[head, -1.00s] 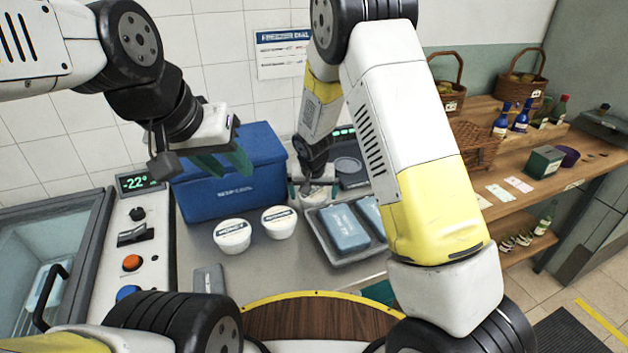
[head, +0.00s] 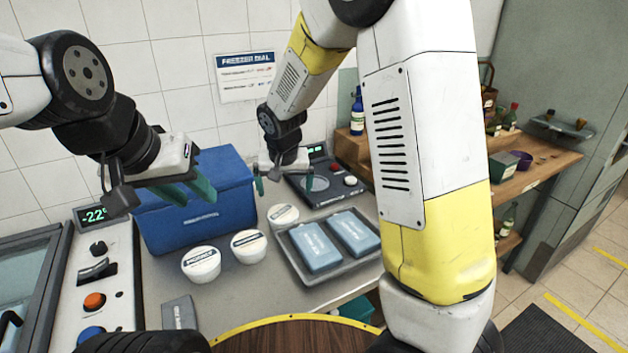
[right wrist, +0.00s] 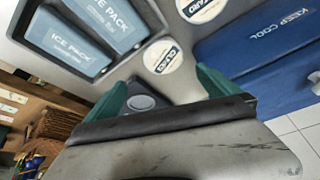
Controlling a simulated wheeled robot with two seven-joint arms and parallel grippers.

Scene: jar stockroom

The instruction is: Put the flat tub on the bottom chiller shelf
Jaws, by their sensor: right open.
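Three white lidded tubs stand on the steel counter: a front-left tub (head: 201,264), a middle tub (head: 249,246) and a back tub (head: 283,216) beside the tray. I cannot tell for sure which is the flat tub; the back one looks low. My right gripper (head: 284,184) is open and empty, above and just behind the back tub. In the right wrist view, a tub lid (right wrist: 162,57) shows beyond its green fingertips (right wrist: 162,82). My left gripper (head: 190,196) hangs with its fingers apart in front of the blue cooler box. No bottom chiller shelf can be identified.
The blue cooler box (head: 195,212) stands against the wall. A grey tray (head: 347,273) holds two blue ice packs. A scale (head: 322,186) is behind it. A freezer control panel (head: 100,268) is left. Wooden shelves (head: 528,178) and a tall grey cabinet (head: 583,130) stand right.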

